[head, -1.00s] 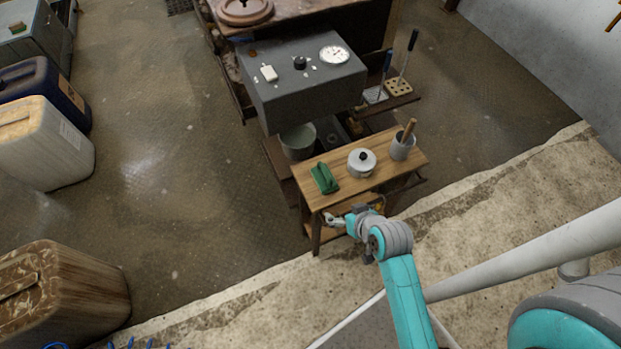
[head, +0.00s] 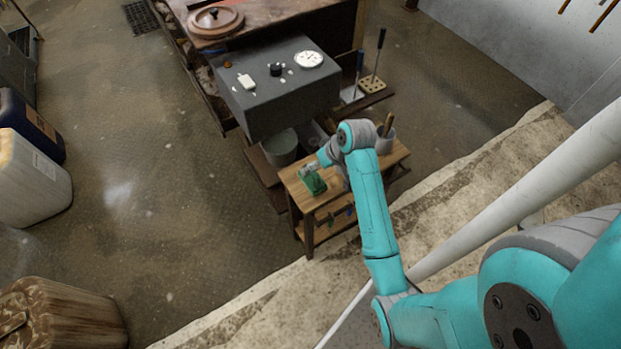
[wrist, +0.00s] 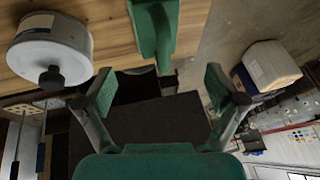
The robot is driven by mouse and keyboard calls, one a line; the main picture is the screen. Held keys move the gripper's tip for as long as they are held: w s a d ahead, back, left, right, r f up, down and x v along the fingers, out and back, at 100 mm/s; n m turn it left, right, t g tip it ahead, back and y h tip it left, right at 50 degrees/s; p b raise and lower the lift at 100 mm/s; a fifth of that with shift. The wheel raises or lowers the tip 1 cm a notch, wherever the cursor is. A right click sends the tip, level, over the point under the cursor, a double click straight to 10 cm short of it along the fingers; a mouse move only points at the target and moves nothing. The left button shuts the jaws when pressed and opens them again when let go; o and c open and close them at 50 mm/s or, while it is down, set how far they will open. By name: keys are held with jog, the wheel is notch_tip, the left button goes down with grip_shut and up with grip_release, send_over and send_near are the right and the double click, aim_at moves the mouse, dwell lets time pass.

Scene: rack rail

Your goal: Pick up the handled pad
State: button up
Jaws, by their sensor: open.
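The handled pad (head: 316,186) is green and sits on the left end of a small wooden table in the head view. In the wrist view the green pad (wrist: 154,32) shows at the top centre, cut off by the picture edge, its narrow part pointing down. My gripper (head: 309,169) is close to the pad in the head view and partly overlaps it. In the wrist view my gripper's two green-padded fingers (wrist: 158,92) are spread wide. The pad lies above the gap between them in the picture, with nothing held.
The wooden table (head: 293,185) also bears a grey cup with a wooden handle (head: 385,140). A white lidded pot (wrist: 50,48) stands beside the pad in the wrist view; my arm hides it in the head view. A dark grey box (head: 280,85) stands behind the table.

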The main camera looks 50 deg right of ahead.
jog(key=shift+d+x, duration=0.15)
jog(key=shift+x, duration=1.75)
jog(key=shift+d+x, duration=0.1)
jog(key=shift+x, duration=1.8)
jog(key=c, duration=1.3)
